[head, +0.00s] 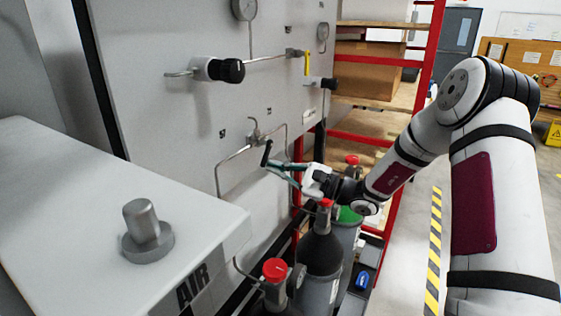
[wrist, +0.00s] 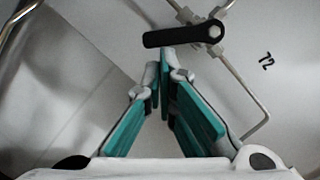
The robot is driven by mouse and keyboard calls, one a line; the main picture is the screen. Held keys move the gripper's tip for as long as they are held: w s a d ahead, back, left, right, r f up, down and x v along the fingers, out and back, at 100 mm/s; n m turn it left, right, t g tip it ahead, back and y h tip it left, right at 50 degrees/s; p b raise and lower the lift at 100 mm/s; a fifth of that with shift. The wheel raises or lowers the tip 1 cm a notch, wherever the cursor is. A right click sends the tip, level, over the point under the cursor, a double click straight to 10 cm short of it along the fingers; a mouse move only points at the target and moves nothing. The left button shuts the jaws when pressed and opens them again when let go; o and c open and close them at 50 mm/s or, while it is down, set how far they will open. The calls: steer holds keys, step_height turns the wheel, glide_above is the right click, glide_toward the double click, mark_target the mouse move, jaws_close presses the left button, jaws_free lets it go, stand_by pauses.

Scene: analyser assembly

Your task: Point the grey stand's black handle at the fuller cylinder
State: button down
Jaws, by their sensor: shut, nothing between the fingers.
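The black handle (head: 266,154) sits on a valve on the upright grey panel (head: 165,110). In the head view it points down from its pivot. In the wrist view the handle (wrist: 180,35) runs left from its round pivot at right. My gripper (head: 268,167) has its teal fingers shut and empty at the handle's free end. In the wrist view the fingertips (wrist: 164,55) are just below the handle; I cannot tell whether they touch it. Two gauges, the left one (head: 244,8) larger in view and the right one (head: 323,31) smaller, have unreadable dials. A dark grey cylinder (head: 321,255) stands below my gripper.
A red-capped cylinder top (head: 275,272) shows at lower left of the dark cylinder. A green-shouldered cylinder (head: 348,215) stands behind. Thin pipes (head: 219,180) run from the valve down the panel. A white table (head: 80,190) with a grey knob (head: 146,230) fills the left.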

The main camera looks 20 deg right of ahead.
steer(key=s+a+m+t+p, duration=0.1)
steer(key=m+p, duration=0.1)
steer(key=m, duration=0.1)
steer(key=s+a+r+m+t+h+p, duration=0.1)
steer(key=m+p, duration=0.1)
steer(key=m, duration=0.1)
steer(key=s+r+m+t+p, duration=0.1)
steer(key=m, duration=0.2)
steer(key=shift+a+m+p, duration=0.3)
steer(key=shift+a+p, duration=0.1)
steer(key=shift+a+r, duration=0.1)
